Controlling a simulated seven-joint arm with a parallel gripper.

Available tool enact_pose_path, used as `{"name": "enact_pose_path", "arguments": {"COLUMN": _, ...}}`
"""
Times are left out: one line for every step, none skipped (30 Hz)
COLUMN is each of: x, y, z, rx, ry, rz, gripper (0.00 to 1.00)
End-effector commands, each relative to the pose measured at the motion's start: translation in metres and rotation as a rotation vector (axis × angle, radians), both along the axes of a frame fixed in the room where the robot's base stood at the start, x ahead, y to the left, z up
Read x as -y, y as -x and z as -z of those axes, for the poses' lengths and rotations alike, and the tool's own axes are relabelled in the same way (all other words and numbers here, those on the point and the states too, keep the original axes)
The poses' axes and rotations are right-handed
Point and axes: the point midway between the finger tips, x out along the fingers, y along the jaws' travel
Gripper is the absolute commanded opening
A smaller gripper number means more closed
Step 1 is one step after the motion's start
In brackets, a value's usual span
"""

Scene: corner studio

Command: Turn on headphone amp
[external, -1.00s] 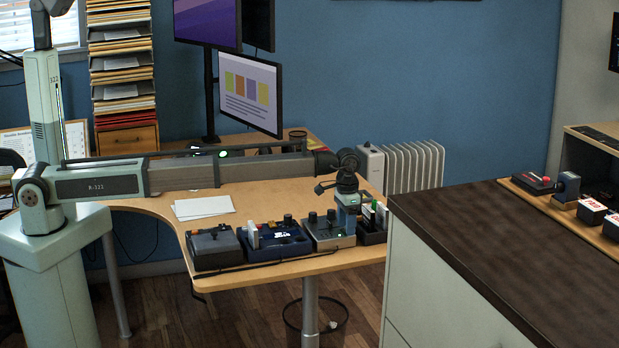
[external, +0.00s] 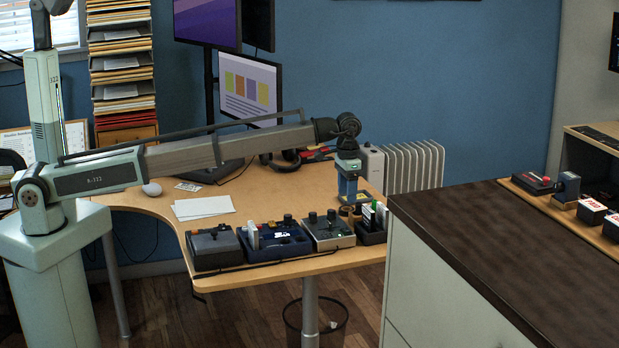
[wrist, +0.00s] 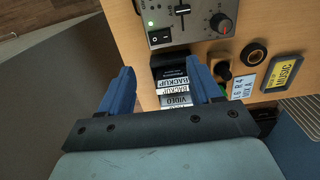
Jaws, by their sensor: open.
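A silver-grey box with knobs (external: 328,232), which I take for the headphone amp, stands near the front edge of the desk. My gripper (external: 348,200) is open and empty, raised above the desk behind and right of the box. In the wrist view my gripper's blue fingers (wrist: 162,78) are apart, over a holder of labelled cartridges, clear of the box.
The cartridge holder (external: 371,237) stands right of the box. A navy unit (external: 283,243) and a dark grey one (external: 213,248) stand left of it. A round ring (wrist: 253,53) and a yellow-labelled case (wrist: 283,72) lie nearby. A dark-topped counter (external: 480,235) rises at the right.

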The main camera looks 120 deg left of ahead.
Motion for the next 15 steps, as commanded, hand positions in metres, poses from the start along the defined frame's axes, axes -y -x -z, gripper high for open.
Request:
{"name": "enact_pose_path", "arguments": {"x": 0.000, "y": 0.000, "z": -0.007, "rx": 0.001, "ry": -0.001, "rz": 0.000, "gripper": 0.64}}
{"name": "enact_pose_path", "arguments": {"x": -0.001, "y": 0.000, "z": -0.011, "rx": 0.001, "ry": -0.001, "rz": 0.000, "gripper": 0.64}}
{"name": "enact_pose_path", "arguments": {"x": -0.001, "y": 0.000, "z": -0.015, "rx": 0.001, "ry": -0.001, "rz": 0.000, "gripper": 0.64}}
{"name": "enact_pose_path", "arguments": {"x": -0.001, "y": 0.000, "z": -0.018, "rx": 0.001, "ry": -0.001, "rz": 0.000, "gripper": 0.64}}
{"name": "enact_pose_path", "arguments": {"x": -0.001, "y": 0.000, "z": -0.020, "rx": 0.001, "ry": -0.001, "rz": 0.000, "gripper": 0.64}}
{"name": "enact_pose_path", "arguments": {"x": 0.000, "y": 0.000, "z": -0.023, "rx": 0.001, "ry": -0.001, "rz": 0.000, "gripper": 0.64}}
{"name": "enact_pose_path", "arguments": {"x": 0.000, "y": 0.000, "z": -0.025, "rx": 0.001, "ry": -0.001, "rz": 0.000, "gripper": 0.64}}
{"name": "enact_pose_path", "arguments": {"x": 0.000, "y": 0.000, "z": -0.026, "rx": 0.000, "ry": 0.000, "rz": 0.000, "gripper": 0.64}}
{"name": "enact_pose_path", "arguments": {"x": 0.000, "y": 0.000, "z": -0.027, "rx": 0.000, "ry": 0.000, "rz": 0.000, "gripper": 0.64}}
{"name": "enact_pose_path", "arguments": {"x": 0.000, "y": 0.000, "z": -0.027, "rx": 0.000, "ry": 0.000, "rz": 0.000, "gripper": 0.64}}
{"name": "enact_pose_path", "arguments": {"x": 0.000, "y": 0.000, "z": -0.028, "rx": 0.000, "ry": 0.000, "rz": 0.000, "gripper": 0.64}}
{"name": "enact_pose_path", "arguments": {"x": 0.000, "y": 0.000, "z": -0.028, "rx": 0.000, "ry": 0.000, "rz": 0.000, "gripper": 0.64}}
{"name": "enact_pose_path", "arguments": {"x": 0.000, "y": 0.000, "z": -0.028, "rx": -0.001, "ry": 0.001, "rz": 0.000, "gripper": 0.64}}
{"name": "enact_pose_path", "arguments": {"x": 0.000, "y": 0.000, "z": -0.028, "rx": -0.001, "ry": 0.001, "rz": 0.000, "gripper": 0.64}}
{"name": "enact_pose_path", "arguments": {"x": 0.000, "y": 0.000, "z": -0.028, "rx": -0.001, "ry": 0.001, "rz": 0.000, "gripper": 0.64}}
